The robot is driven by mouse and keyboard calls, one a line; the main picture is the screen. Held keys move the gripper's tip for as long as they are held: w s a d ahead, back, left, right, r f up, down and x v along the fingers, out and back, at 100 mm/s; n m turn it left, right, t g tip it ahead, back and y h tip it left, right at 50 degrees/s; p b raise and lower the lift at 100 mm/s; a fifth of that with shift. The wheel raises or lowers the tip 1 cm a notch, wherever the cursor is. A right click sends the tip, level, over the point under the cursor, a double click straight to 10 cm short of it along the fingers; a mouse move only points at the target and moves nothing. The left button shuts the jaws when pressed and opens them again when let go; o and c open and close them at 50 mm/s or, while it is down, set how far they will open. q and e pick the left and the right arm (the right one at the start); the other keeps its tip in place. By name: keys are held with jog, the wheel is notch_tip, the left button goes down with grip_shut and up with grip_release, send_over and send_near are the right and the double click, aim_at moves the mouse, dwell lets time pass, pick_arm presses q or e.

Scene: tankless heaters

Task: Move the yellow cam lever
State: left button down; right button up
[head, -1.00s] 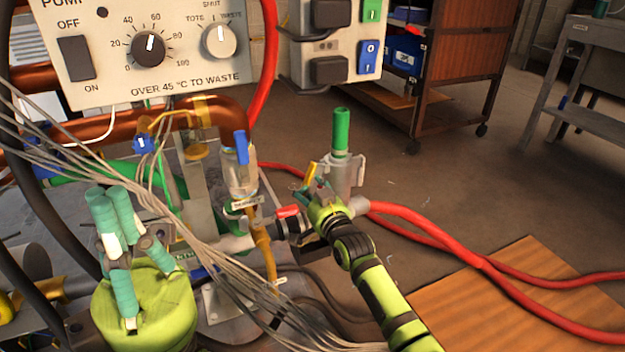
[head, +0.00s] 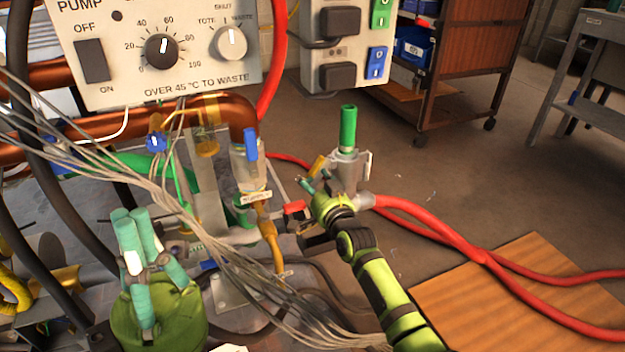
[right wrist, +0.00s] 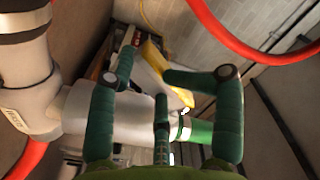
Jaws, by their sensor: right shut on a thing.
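The yellow cam lever (head: 318,166) stands tilted at the left side of a grey coupling (head: 346,174) with a green upright hose end (head: 348,128). In the right wrist view the yellow lever (right wrist: 180,91) shows behind and beside the fingers. My right gripper (head: 309,186) is at the lever, its green fingers bent inward and shut on it. The fingertips (right wrist: 146,79) also show in the right wrist view; the exact contact is partly hidden.
A control panel (head: 170,75) with knobs hangs above. Loose grey wires (head: 215,262) cross in front of the pipes. Red hoses (head: 425,225) run right from the coupling. A wooden board (head: 510,290) lies on the floor.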

jog(key=shift+d, duration=0.4)
jog(key=shift+s, duration=0.15)
jog(key=v, duration=1.1)
jog(key=shift+s, duration=0.35)
jog(key=shift+a+f, duration=0.1)
jog(key=shift+a, duration=0.05)
